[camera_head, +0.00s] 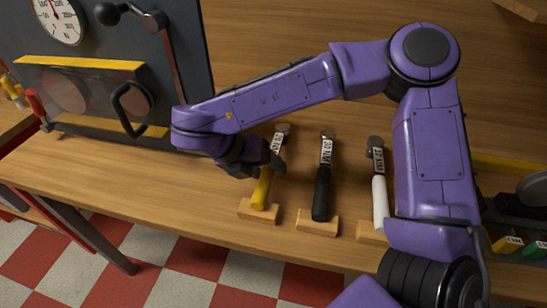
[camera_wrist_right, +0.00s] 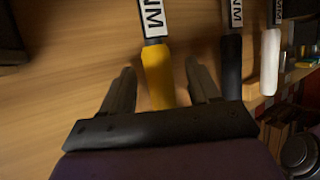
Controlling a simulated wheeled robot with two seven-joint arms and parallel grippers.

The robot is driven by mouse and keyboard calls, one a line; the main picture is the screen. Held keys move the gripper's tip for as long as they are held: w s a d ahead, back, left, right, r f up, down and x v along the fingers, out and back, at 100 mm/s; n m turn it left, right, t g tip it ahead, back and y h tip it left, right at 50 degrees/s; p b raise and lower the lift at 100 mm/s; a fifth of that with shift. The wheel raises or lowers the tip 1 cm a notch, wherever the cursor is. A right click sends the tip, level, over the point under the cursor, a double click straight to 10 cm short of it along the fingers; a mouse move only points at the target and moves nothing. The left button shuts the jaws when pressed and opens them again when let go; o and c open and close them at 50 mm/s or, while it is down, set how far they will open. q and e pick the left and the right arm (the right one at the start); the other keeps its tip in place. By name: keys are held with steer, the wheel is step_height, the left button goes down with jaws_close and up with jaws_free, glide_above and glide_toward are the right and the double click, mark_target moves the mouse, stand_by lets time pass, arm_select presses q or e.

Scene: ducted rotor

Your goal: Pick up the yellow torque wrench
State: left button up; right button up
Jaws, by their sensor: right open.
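The yellow torque wrench (camera_head: 261,189) lies on the bench with its handle end on a small wooden block. It is the leftmost of three wrenches. Its label is partly legible in the head view. My right gripper (camera_head: 262,168) is over its handle, open. In the right wrist view the yellow handle (camera_wrist_right: 158,75) runs between the two open fingers (camera_wrist_right: 160,82), with a gap on both sides. The fingers hide part of the handle in the head view. My left gripper is not in view.
A black-handled wrench (camera_head: 321,193) and a white-handled wrench (camera_head: 380,203) lie to the right on similar blocks. A grey panel with a gauge (camera_head: 56,20) and a black handle (camera_head: 128,112) stands at the left. Bare bench (camera_head: 110,165) lies left of the yellow wrench.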

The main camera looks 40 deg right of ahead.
steer(key=shift+s, duration=0.1)
steer(key=shift+a, duration=0.1)
steer(key=shift+c, duration=0.9)
jaws_close()
steer(key=shift+r, duration=0.15)
